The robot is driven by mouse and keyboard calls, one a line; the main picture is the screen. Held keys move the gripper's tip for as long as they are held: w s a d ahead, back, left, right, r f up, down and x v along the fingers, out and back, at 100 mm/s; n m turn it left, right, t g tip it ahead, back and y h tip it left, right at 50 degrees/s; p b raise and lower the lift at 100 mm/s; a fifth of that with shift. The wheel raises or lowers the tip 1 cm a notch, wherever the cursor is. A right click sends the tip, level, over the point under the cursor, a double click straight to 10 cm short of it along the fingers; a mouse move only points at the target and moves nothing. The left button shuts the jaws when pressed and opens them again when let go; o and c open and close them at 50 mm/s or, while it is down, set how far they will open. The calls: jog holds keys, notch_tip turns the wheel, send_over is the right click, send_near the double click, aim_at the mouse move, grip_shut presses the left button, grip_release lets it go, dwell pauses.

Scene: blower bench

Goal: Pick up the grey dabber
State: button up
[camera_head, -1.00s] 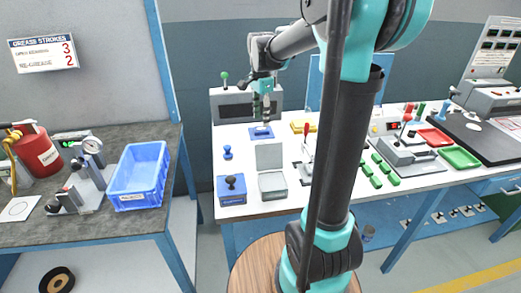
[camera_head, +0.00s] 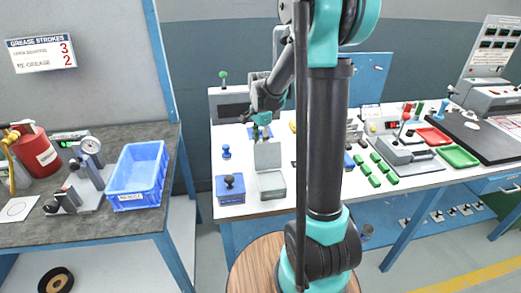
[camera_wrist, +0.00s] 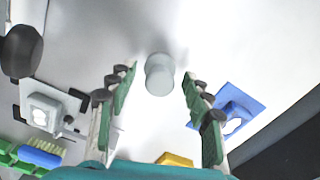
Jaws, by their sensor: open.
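A pale grey, round-topped piece, which looks like the grey dabber (camera_wrist: 159,76), stands on the white bench top in the wrist view. It lies between and beyond the two green-padded fingers of my gripper (camera_wrist: 158,88), with clear gaps on both sides. The gripper is open and nothing is held. In the head view my gripper (camera_head: 262,122) hangs low over the back left of the white bench, near a blue pad (camera_head: 251,132). The grey dabber cannot be made out there.
In the wrist view a blue plate (camera_wrist: 252,103) lies close outside the right finger, and a yellow item (camera_wrist: 174,159) sits below. In the head view a grey open-lidded box (camera_head: 271,181), a blue box (camera_head: 230,195) and a blue stamp-like knob (camera_head: 226,152) stand in front of the gripper.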

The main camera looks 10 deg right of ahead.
aim_at(260, 142)
jog(key=shift+f, duration=0.15)
grip_shut()
dwell(0.4)
notch_tip(260, 142, up, 20)
dwell(0.5)
jog(key=c, duration=0.7)
grip_release()
jog(key=c, duration=0.4)
